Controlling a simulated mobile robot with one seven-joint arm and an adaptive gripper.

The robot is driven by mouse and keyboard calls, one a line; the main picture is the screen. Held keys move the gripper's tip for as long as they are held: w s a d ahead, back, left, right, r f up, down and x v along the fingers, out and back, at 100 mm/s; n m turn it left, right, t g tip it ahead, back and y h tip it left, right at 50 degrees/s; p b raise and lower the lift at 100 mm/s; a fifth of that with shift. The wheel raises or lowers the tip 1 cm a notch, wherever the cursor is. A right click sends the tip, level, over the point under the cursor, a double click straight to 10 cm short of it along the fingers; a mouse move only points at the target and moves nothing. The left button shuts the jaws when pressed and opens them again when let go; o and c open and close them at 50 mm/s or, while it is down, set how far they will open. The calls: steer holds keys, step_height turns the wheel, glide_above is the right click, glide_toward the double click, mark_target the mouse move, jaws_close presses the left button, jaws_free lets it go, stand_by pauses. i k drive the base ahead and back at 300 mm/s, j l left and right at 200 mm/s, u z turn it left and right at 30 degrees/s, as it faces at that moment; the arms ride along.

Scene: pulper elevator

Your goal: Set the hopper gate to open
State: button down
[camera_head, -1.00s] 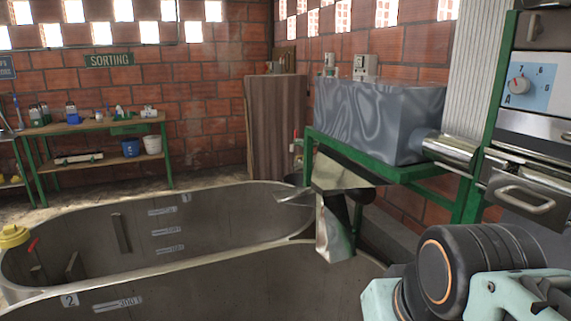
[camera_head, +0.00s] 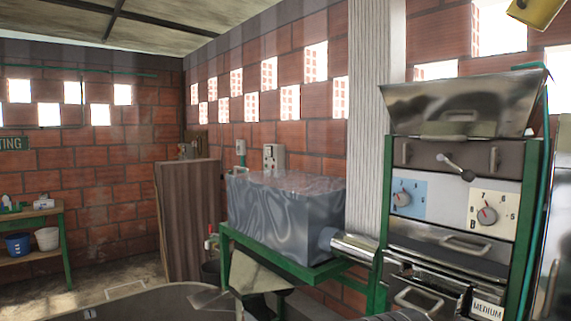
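The metal hopper (camera_head: 460,108) tops the green-framed machine at the right. Below it, on the dark front plate, a short lever with a dark ball knob (camera_head: 467,174) slants down to the right from its pivot. I take this lever to be the hopper gate's handle; no open or shut marking is readable beside it. The gate itself is hidden. My gripper and arm are out of view.
Two dials sit below the lever, a blue-backed one (camera_head: 403,198) and a cream-backed one (camera_head: 487,215). A metal handle (camera_head: 465,245) and a "MEDIUM" label (camera_head: 487,309) are lower. A metal basin (camera_head: 150,303) lies below.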

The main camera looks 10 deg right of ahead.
mark_target(425, 137)
steer(key=z, duration=1.2)
